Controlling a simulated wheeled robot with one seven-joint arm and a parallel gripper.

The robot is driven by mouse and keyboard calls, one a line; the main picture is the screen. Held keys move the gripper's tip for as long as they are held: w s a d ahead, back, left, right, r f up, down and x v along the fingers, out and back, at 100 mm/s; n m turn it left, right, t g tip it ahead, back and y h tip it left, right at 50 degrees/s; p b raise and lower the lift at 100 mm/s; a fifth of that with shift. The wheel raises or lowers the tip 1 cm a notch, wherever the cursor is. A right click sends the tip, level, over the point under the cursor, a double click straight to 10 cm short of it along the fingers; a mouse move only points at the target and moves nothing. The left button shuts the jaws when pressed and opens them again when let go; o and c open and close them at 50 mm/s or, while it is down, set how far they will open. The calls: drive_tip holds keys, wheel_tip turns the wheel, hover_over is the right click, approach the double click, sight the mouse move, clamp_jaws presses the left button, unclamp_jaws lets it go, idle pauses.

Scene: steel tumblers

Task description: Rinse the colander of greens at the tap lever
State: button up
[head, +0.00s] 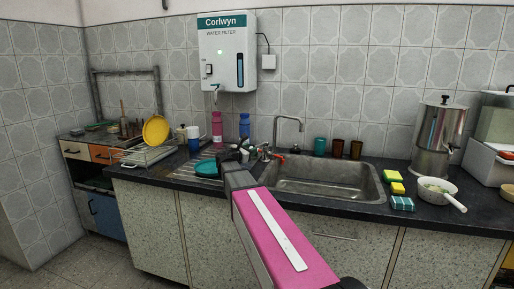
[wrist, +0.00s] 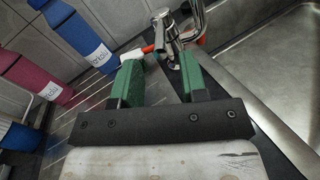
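The white colander (head: 449,195) with greens (head: 436,185) inside stands on the counter right of the sink, its handle pointing to the lower right. The tap (head: 299,128) rises behind the sink, and its red lever (head: 281,156) shows at its left. In the wrist view the chrome tap body (wrist: 170,30) and red lever (wrist: 149,48) lie just beyond my fingertips. My gripper (head: 252,152) is over the counter at the sink's left back. Its green fingers (wrist: 159,62) are apart with nothing held between them. Whether a finger touches the lever is unclear.
The steel sink (head: 310,180) is empty. Yellow sponges (head: 394,182), a checked cloth (head: 402,203) and a steel urn (head: 437,135) surround the colander. Pink (head: 217,128) and blue (head: 244,126) bottles stand left of the tap. Several tumblers (head: 337,147) stand behind the sink.

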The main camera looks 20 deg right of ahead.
sight(264, 143)
drive_tip(key=x, duration=0.6)
clamp_jaws()
